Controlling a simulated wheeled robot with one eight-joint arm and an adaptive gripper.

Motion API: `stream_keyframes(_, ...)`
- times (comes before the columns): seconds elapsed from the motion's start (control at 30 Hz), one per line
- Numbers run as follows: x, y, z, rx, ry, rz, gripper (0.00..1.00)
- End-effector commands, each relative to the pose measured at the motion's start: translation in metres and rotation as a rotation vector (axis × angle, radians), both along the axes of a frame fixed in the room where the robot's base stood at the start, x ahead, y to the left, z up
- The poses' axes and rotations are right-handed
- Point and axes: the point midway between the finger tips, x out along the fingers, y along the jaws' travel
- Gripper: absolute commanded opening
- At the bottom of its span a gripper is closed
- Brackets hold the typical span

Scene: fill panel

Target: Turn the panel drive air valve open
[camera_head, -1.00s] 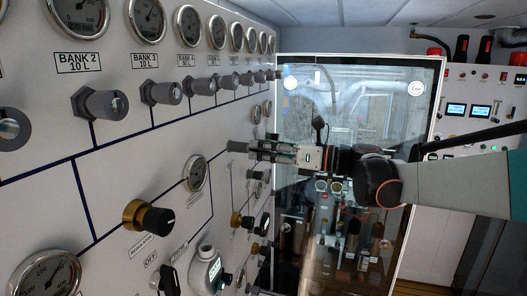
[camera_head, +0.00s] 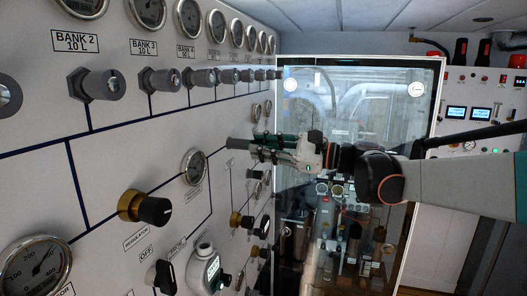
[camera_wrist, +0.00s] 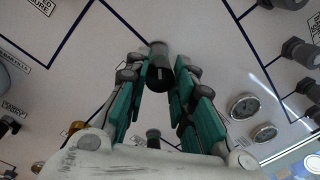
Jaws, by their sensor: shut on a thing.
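A dark grey cylindrical valve knob (camera_head: 238,143) sticks out of the white panel, at the middle of the head view. The same knob (camera_wrist: 160,72) shows at the top centre of the wrist view, between the fingertips. My gripper (camera_head: 258,147) is shut on this knob, with its teal-sided fingers on two opposite sides. The wrist view shows both fingers of the gripper (camera_wrist: 158,84) pointing towards the panel. The fingers hide part of the knob in the head view, and I cannot read a label for it.
Round gauges (camera_head: 195,166) and a row of grey bank valves (camera_head: 160,80) cover the panel. A brass-and-black regulator knob (camera_head: 144,207) and a grey device with a display (camera_head: 206,270) jut out lower. A glass-fronted cabinet (camera_head: 345,100) stands behind my arm.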

Motion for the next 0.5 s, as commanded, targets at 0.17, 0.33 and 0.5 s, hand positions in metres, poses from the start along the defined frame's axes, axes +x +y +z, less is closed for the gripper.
stream_keyframes(0.17,0.0001,-0.0004,-0.0018,-0.057,-0.156,0.000,0.00)
stream_keyframes(0.33,0.0000,-0.0004,-0.0018,-0.113,-0.307,0.001,0.00)
stream_keyframes(0.5,0.0001,-0.0003,-0.0016,-0.168,-0.459,0.001,0.00)
